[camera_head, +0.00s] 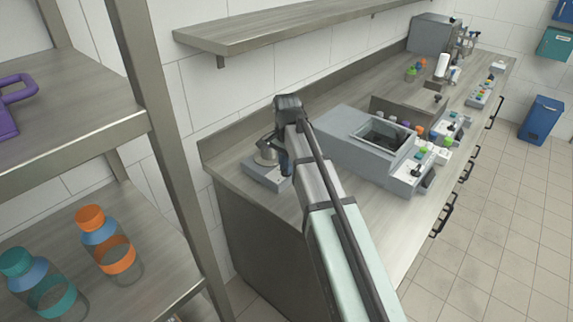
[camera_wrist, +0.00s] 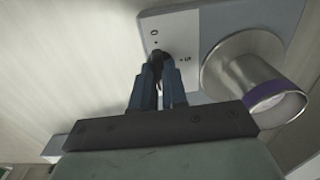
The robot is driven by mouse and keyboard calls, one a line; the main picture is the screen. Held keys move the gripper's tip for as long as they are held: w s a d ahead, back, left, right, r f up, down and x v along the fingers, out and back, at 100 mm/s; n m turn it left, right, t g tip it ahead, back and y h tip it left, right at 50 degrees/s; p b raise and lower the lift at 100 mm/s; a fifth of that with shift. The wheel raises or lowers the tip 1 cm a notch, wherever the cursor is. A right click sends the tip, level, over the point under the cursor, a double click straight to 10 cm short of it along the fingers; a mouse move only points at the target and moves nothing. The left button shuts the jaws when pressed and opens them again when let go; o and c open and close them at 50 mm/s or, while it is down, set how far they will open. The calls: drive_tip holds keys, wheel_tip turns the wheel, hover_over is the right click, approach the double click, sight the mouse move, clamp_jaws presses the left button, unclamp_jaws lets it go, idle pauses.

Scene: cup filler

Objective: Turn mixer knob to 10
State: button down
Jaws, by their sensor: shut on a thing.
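The mixer (camera_wrist: 180,28) is a light grey box with a printed dial face, at the near left end of the counter in the head view (camera_head: 262,177). A small dark knob (camera_wrist: 160,54) sits on its face. My gripper (camera_wrist: 160,66) is shut on the knob, its blue fingers on either side. A metal cup (camera_wrist: 236,72) with a purple band stands on the mixer beside the knob. In the head view my arm partly hides the mixer.
A large grey machine (camera_head: 345,150) with a control panel (camera_head: 415,175) stands right of my arm. Several coloured items stand behind it along the counter (camera_head: 420,92). A shelf rack (camera_head: 75,120) with an orange-capped bottle (camera_head: 105,245) is at left. A wall shelf (camera_head: 280,30) hangs above.

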idle(0.3)
drive_tip(key=c, duration=1.2)
unclamp_jaws()
drive_tip(key=shift+o, duration=0.2)
drive_tip(key=shift+r, duration=0.15)
wheel_tip(320, 180, up, 14)
drive_tip(key=shift+f, duration=0.2)
drive_tip(key=shift+a+f, duration=0.1)
